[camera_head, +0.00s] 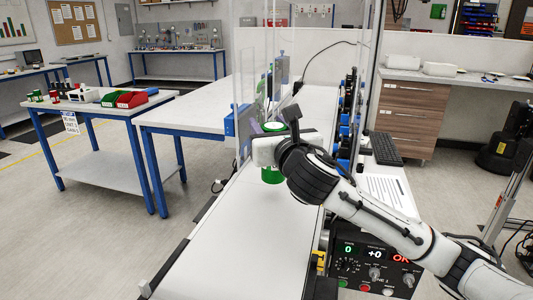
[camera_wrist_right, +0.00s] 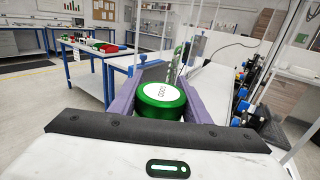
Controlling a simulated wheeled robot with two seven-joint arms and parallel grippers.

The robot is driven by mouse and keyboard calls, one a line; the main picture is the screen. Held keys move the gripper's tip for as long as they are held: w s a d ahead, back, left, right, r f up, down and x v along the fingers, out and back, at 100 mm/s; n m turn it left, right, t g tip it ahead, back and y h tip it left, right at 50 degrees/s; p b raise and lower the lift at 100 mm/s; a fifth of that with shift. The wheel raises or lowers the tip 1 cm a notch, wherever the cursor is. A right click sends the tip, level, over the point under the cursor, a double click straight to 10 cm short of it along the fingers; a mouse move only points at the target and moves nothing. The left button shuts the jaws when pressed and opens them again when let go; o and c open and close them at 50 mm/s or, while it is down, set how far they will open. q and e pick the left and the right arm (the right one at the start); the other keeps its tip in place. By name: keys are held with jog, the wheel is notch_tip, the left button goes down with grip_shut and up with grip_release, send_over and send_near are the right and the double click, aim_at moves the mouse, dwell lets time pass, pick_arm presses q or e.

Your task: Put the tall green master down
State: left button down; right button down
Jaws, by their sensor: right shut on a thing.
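The tall green master (camera_head: 272,175) is a green cylinder with a white top, in the middle of the head view above the white conveyor belt (camera_head: 232,228). My right gripper (camera_head: 272,148) is shut on it, hiding its middle part. In the right wrist view the green master (camera_wrist_right: 162,98) sits between the two purple-grey fingers of the gripper (camera_wrist_right: 160,92), its white lettered top facing up. I cannot tell whether its base touches the belt. My left gripper is not in view.
Clear upright panels (camera_head: 245,75) stand along the belt behind the gripper. A control box (camera_head: 372,262) with lit displays is at the belt's right side. A blue-framed table (camera_head: 95,105) with red and green bins stands left. The near belt is bare.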

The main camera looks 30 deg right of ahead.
jog(key=shift+w+f+b, duration=0.1)
jog(key=shift+f+b, duration=0.2)
jog(key=shift+f, duration=2.1)
jog(key=c, duration=1)
grip_release()
jog(key=v, duration=1.2)
jog(key=shift+r+b, duration=0.1)
jog(key=shift+b, duration=0.3)
